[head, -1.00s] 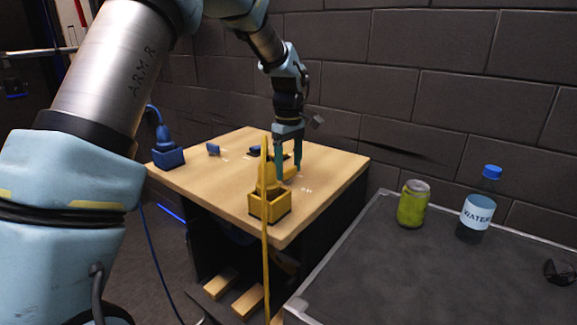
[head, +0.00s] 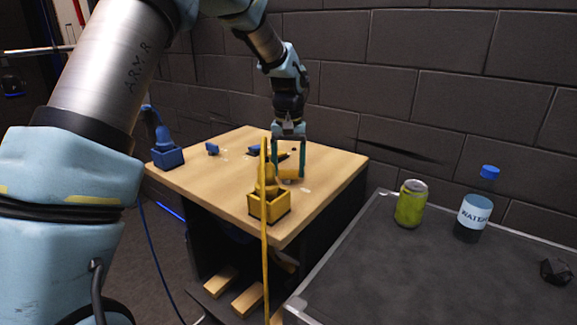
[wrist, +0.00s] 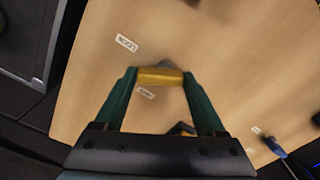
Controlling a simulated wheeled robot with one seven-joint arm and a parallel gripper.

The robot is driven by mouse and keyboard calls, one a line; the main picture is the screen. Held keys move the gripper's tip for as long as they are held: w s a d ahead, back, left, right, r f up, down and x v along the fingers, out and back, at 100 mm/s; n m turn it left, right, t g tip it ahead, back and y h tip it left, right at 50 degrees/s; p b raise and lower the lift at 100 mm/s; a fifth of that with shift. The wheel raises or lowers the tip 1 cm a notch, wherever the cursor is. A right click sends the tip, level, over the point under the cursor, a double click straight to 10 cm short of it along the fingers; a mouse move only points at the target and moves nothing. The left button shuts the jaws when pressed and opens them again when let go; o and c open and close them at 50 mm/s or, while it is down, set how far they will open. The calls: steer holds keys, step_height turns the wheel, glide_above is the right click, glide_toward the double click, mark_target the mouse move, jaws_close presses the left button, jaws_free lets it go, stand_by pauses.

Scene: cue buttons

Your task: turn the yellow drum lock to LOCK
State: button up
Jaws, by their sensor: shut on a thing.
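The yellow drum lock (head: 290,174) is on the wooden table top, partly hidden by the yellow plug and cable in the head view. In the wrist view its yellow handle (wrist: 160,77) lies crosswise between the green fingertips. My gripper (wrist: 160,73) points down and is shut on the handle, one finger at each end. A white label (wrist: 126,43) lies beyond the handle to the upper left, and another label (wrist: 146,93) lies just on the near side of it. Their print is too small to read surely.
A yellow socket box (head: 268,208) with an upright plug and cable stands at the table's (head: 225,175) front corner, close to the lock. A blue box (head: 166,158) with a plug and small blue parts (head: 212,149) are at left. A can (head: 411,204) and bottle (head: 473,218) stand on the right bench.

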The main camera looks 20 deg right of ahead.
mark_target(288, 170)
steer(key=m, duration=0.5)
steer(key=shift+s+a+m+p, duration=0.1)
steer(key=shift+m+p, duration=0.25)
steer(key=shift+m, duration=0.05)
stand_by(0.4)
steer(key=o, duration=1.3)
step_height(288, 170, up, 11)
steer(key=b, duration=0.2)
steer(key=shift+f+b, duration=0.1)
steer(key=shift+b, duration=0.2)
